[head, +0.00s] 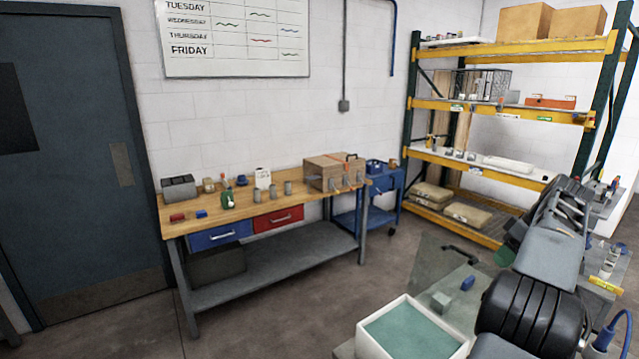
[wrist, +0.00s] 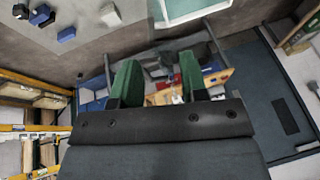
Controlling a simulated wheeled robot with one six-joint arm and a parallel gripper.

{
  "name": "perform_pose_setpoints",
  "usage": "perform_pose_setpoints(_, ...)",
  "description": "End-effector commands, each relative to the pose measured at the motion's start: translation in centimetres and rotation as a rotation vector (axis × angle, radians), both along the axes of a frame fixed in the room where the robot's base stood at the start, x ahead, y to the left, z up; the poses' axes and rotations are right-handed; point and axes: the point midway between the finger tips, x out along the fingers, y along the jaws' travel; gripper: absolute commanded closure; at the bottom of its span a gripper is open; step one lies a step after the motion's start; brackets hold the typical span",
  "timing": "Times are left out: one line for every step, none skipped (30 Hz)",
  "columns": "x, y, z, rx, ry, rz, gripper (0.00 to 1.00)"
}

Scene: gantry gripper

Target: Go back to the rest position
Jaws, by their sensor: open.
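In the wrist view my gripper (wrist: 158,70) has two green fingers standing apart with a gap between them. Nothing is held in the gap; the distant workbench shows through it. In the head view my arm reaches up along the right side, above the near grey table, and a green finger (head: 503,257) shows beside its dark end. The rest of the gripper is hidden there by the arm.
A white tray with a green inside (head: 366,343), a grey block (head: 440,301) and a blue piece (head: 467,283) are on the near table. A wooden workbench (head: 240,222) stands at the wall, a shelf rack (head: 510,48) behind. The floor between is clear.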

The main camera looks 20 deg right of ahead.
Motion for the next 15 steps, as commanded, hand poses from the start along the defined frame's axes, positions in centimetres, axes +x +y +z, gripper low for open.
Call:
perform_pose_setpoints(1.1, 1.2, 0.2, -0.004, 0.007, 0.002, 0.60)
perform_pose_setpoints(1.8, 1.9, 0.3, -0.008, 0.013, -0.001, 0.60)
perform_pose_setpoints(2.7, 3.0, 0.4, -0.012, 0.022, -0.006, 0.60)
perform_pose_setpoints(3.3, 3.8, 0.5, -0.016, 0.029, -0.010, 0.60)
perform_pose_setpoints(4.0, 4.8, 0.5, -0.020, 0.036, -0.013, 0.60)
perform_pose_setpoints(4.9, 6.1, 0.6, -0.027, 0.043, -0.019, 0.60)
perform_pose_setpoints(5.6, 7.3, 0.7, -0.032, 0.050, -0.024, 0.60)
perform_pose_setpoints(6.3, 8.5, 0.7, -0.039, 0.056, -0.030, 0.60)
perform_pose_setpoints(7.2, 10.4, 0.7, -0.049, 0.065, -0.037, 0.60)
perform_pose_setpoints(7.9, 12.0, 0.7, -0.057, 0.070, -0.043, 0.60)
perform_pose_setpoints(8.5, 13.9, 0.7, -0.068, 0.077, -0.049, 0.60)
perform_pose_setpoints(9.3, 16.6, 0.5, -0.083, 0.082, -0.058, 0.60)
perform_pose_setpoints(9.7, 18.9, 0.3, -0.097, 0.085, -0.066, 0.60)
perform_pose_setpoints(10.0, 21.3, 0.0, -0.110, 0.084, -0.074, 0.60)
perform_pose_setpoints(10.1, 24.4, -0.6, -0.129, 0.083, -0.085, 0.60)
